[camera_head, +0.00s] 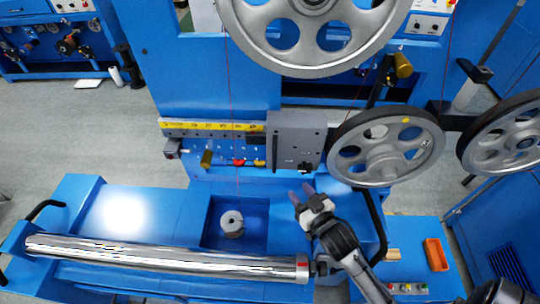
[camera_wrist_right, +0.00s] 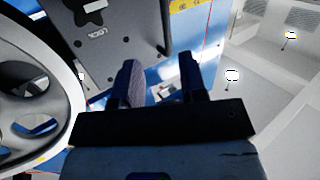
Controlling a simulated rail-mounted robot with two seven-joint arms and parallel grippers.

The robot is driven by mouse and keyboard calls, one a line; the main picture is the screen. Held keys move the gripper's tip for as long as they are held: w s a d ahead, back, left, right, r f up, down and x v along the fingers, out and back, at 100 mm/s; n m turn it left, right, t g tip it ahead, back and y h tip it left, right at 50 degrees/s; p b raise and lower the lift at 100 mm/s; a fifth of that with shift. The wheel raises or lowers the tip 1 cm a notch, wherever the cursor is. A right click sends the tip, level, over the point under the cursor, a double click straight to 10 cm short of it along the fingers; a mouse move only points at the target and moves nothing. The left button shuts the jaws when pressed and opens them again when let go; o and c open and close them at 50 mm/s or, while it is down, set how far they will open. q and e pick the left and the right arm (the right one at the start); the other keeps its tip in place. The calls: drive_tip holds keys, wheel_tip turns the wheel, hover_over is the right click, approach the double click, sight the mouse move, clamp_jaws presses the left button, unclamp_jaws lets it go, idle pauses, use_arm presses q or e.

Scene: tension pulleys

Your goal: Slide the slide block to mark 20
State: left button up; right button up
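The slide block (camera_head: 295,138) is a grey metal block at the right end of the yellow scale strip (camera_head: 200,126) on the blue machine. The strip's numbers are too small to read surely, and the block covers its right end. My right gripper (camera_head: 301,193) is just below and in front of the block, with its two fingers apart and nothing between them. In the right wrist view the slide block (camera_wrist_right: 115,38) is up and left of the open gripper (camera_wrist_right: 160,78). I cannot tell whether a finger touches the block. My left gripper is not in view.
A large pulley wheel (camera_head: 384,147) stands close to the block's right. A bigger wheel (camera_head: 312,65) is above it. A red cord (camera_head: 230,80) hangs left of the block, over a recess with a small round weight (camera_head: 232,222). A shiny roller (camera_head: 160,257) lies in front.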

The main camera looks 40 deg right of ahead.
sight(274, 170)
drive_tip(key=shift+t, duration=0.4)
drive_tip(key=w, duration=0.4)
drive_tip(key=w+d, duration=0.1)
drive_tip(key=w, duration=0.4)
drive_tip(key=w+r+p, duration=0.1)
drive_tip(key=w, duration=0.3)
drive_tip(key=shift+w+d, duration=0.3)
drive_tip(key=shift+c, duration=0.4)
clamp_jaws()
